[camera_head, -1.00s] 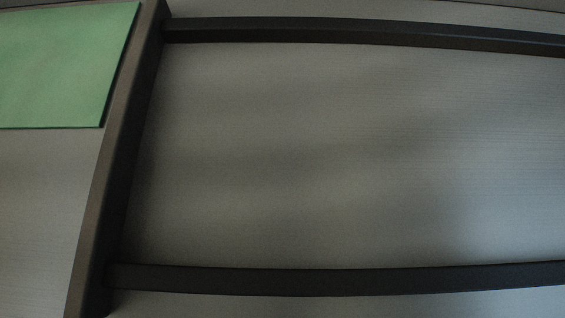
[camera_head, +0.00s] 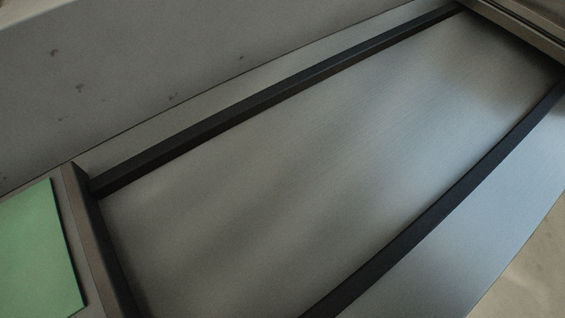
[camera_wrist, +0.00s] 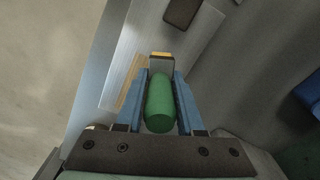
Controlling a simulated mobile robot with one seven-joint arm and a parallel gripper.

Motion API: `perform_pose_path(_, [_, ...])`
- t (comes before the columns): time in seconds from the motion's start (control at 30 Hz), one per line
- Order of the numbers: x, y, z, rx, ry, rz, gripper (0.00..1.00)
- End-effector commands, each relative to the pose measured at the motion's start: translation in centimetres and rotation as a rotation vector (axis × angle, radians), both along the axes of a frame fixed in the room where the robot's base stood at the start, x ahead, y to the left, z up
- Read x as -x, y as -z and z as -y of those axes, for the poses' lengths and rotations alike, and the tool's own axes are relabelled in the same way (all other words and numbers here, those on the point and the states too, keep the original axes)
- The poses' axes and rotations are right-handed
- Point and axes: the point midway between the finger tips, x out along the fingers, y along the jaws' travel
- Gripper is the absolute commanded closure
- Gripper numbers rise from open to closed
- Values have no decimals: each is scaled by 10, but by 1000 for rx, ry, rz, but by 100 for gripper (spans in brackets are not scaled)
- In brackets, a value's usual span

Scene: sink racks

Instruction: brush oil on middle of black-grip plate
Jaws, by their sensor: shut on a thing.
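In the wrist view my gripper (camera_wrist: 160,82) has blue fingers shut on a green rounded handle (camera_wrist: 159,105). A black and orange part (camera_wrist: 161,60) shows just past the handle; I cannot tell whether it is the brush's head. A dark rounded piece (camera_wrist: 182,13) lies at the top of the wrist view, apart from the fingers; I cannot tell whether it is the plate's black grip. No plate's middle and no oil can be made out. My gripper is not in the head view.
The head view shows a bare grey metal surface (camera_head: 300,150) between dark rails (camera_head: 270,93). A green board (camera_head: 38,255) lies at its lower left. A pale speckled wall (camera_head: 150,60) rises behind. A tan strip (camera_wrist: 131,88) lies left of my fingers, and a blue thing (camera_wrist: 306,92) sits at the right edge.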

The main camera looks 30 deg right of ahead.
Motion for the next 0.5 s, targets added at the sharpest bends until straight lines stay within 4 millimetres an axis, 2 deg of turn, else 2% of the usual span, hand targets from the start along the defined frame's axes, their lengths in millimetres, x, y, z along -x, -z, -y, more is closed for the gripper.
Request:
perform_pose_path(0.03, [0,-10,1,0,0,0,100])
perform_pose_path(0.1, [-1,-16,2,0,0,1,100])
perform_pose_path(0.5, [-2,-45,7,1,-4,0,100])
